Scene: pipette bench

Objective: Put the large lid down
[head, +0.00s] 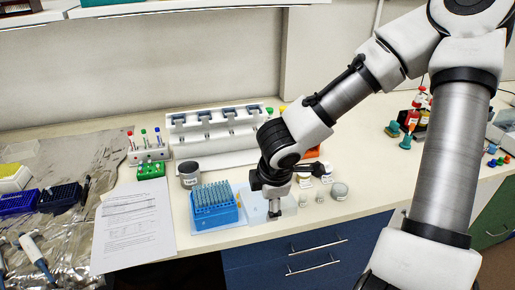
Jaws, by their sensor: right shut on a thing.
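My right gripper (274,212) points down near the front edge of the bench, shut on the large lid (257,206), a pale, see-through box shape. The lid is just right of the blue tip rack (214,216), which is full of pipette tips. The gripper hides part of the lid. I cannot tell whether the lid touches the bench. My left gripper is out of view.
A grey tub (190,175) stands behind the rack. Small jars (340,191) stand right of the gripper. A printed sheet (134,224) lies to the left, and a white device (213,135) stands behind.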

